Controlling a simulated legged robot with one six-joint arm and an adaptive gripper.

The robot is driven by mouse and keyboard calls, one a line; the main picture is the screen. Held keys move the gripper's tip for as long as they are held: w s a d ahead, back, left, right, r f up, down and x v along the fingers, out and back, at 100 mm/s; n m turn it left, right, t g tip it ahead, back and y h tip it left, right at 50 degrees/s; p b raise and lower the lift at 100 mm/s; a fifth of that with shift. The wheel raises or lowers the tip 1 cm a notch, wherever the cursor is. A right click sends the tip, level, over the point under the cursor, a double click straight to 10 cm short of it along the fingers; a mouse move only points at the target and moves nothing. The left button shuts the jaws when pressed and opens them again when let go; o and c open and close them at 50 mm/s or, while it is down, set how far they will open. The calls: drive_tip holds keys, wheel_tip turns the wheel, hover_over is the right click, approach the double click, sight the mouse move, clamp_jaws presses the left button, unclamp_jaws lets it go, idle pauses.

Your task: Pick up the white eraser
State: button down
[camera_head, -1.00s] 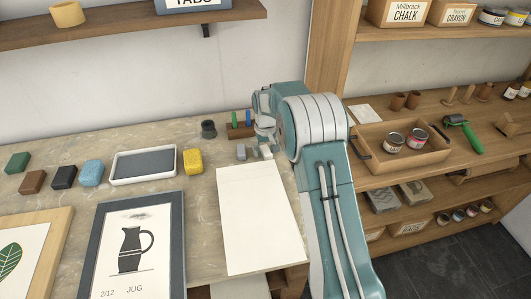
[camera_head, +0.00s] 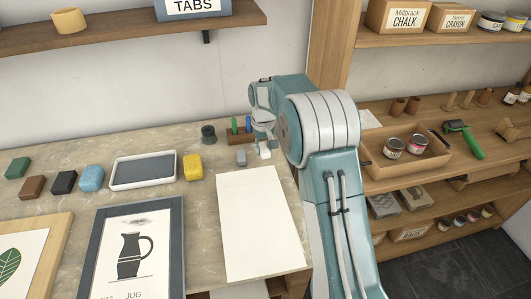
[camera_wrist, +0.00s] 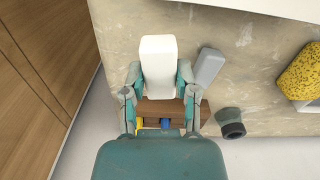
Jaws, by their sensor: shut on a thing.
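The white eraser (camera_wrist: 159,62) is a small white block with rounded edges. In the wrist view it sits between the two fingers of my gripper (camera_wrist: 158,80), which is shut on it. In the head view my gripper (camera_head: 263,143) points down at the back right of the worktop, and the white eraser (camera_head: 265,153) shows at its tips. I cannot tell whether it touches the worktop. A grey block (camera_head: 241,158) stands just left of it; it also shows in the wrist view (camera_wrist: 208,68).
A wooden holder (camera_head: 240,136) with coloured pieces and a dark round pot (camera_head: 208,133) stand close behind. A white sheet (camera_head: 258,220) lies in front. A yellow sponge (camera_head: 193,167) and a grey tray (camera_head: 118,182) are further left. Shelves (camera_head: 440,116) stand at right.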

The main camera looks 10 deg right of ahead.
drive_tip(key=s+a+r, duration=0.6)
drive_tip(key=s+r, duration=0.1)
drive_tip(key=s, duration=0.3)
drive_tip(key=shift+a+r, duration=0.15)
drive_tip(key=shift+r, duration=0.05)
drive_tip(key=c, duration=1.2)
unclamp_jaws()
drive_tip(key=shift+c, duration=0.9)
